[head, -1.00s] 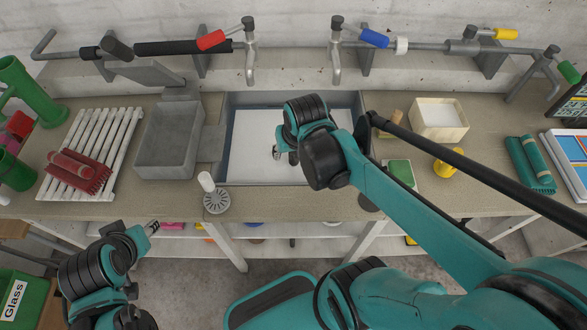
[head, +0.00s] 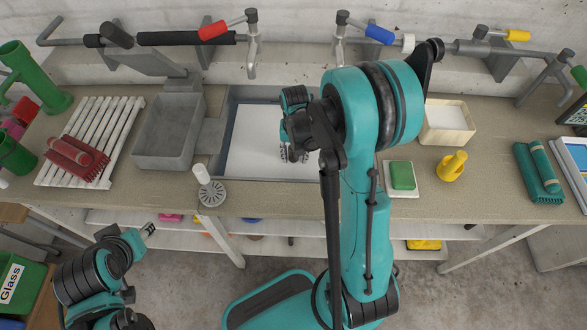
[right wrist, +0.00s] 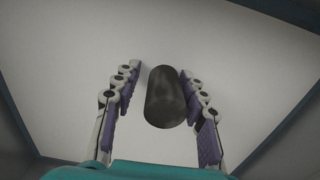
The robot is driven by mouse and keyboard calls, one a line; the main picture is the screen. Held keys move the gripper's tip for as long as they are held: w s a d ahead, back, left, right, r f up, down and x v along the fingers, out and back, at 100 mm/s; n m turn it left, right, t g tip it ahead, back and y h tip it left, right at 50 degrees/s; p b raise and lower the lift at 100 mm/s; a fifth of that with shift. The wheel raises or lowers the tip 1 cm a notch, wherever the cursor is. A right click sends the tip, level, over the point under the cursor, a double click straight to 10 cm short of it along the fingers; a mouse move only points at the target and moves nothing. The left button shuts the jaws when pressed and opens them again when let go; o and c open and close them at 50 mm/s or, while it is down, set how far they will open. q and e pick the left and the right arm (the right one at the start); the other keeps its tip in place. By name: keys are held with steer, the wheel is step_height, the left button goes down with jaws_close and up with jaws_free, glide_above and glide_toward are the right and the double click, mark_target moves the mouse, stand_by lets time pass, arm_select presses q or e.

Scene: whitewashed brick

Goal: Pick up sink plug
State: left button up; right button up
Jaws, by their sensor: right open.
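The sink plug, a dark grey cylinder (right wrist: 166,97), stands or lies on the white floor of the sink (head: 250,142); I cannot tell which. My right gripper (right wrist: 160,72) is open, with one purple-padded finger on each side of the plug. The right finger is very close to it; contact is unclear. The head view shows this gripper (head: 291,154) low inside the sink, where the plug is hidden behind my arm. My left gripper (head: 147,230) is in front of the counter at lower left, away from the sink. Its finger gap is too small to judge.
The sink rim (head: 222,155) surrounds the right gripper. A grey side basin (head: 168,135) and white rack (head: 95,130) are left. A green sponge (head: 402,176) and yellow object (head: 452,166) are right. Taps (head: 252,45) stand behind.

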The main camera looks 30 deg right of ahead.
mark_target(294, 163)
steer(key=f+b, duration=0.1)
steer(key=f, duration=0.1)
steer(key=f+b, duration=0.1)
steer(key=f, duration=0.1)
steer(key=shift+a+f, duration=0.2)
steer(key=shift+f, duration=0.1)
steer(key=shift+r, duration=0.1)
jaws_close()
steer(key=shift+r, duration=0.1)
step_height(294, 163, up, 9)
steer(key=p, duration=0.4)
steer(key=shift+r, duration=0.4)
